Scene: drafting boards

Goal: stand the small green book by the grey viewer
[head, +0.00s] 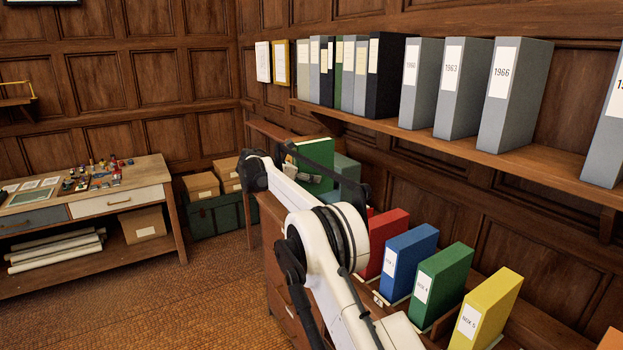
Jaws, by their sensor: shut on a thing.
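A green book (318,152) stands upright beyond my bent arm in the head view, with a black hose of my arm crossing in front of it. My gripper (291,165) is at its left edge, small and mostly hidden behind my arm. It is shut on the green book. I cannot tell whether the book's lower edge touches the surface below. A grey-green boxy thing (347,168) stands just right of the book, partly covered by my arm; I cannot tell if it is the grey viewer.
Red (391,232), blue (412,256), green (443,284) and yellow (488,308) binders stand along the cabinet top, right of my arm. A wall shelf (455,146) with several grey and dark binders overhangs them. A table (150,172) with small items stands left; the floor (205,290) between is clear.

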